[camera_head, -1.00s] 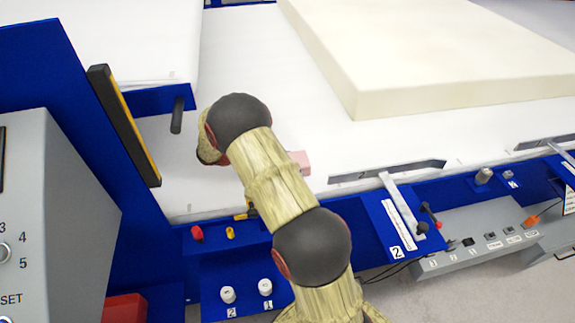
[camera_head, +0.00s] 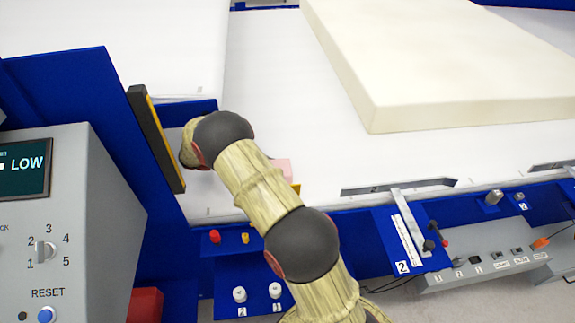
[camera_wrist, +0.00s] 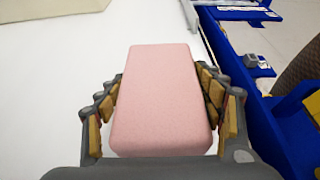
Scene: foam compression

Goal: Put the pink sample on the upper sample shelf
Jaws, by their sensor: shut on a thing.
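The pink sample (camera_wrist: 162,95) is a rounded pink block held between the fingers of my gripper (camera_wrist: 165,92) in the wrist view. The finger pads press on its left and right sides. In the head view a small pink part of the sample (camera_head: 283,168) shows to the right of my arm, above the white table surface. Most of it and my gripper are hidden behind my arm there. I cannot make out the upper sample shelf in these views.
A large cream foam slab (camera_head: 450,70) lies on the white table (camera_head: 290,100). A blue frame (camera_head: 75,110) with a black and yellow strip (camera_head: 157,140) stands at left, near my arm. A grey control box (camera_head: 75,220) is at lower left. Blue front panels carry knobs and levers.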

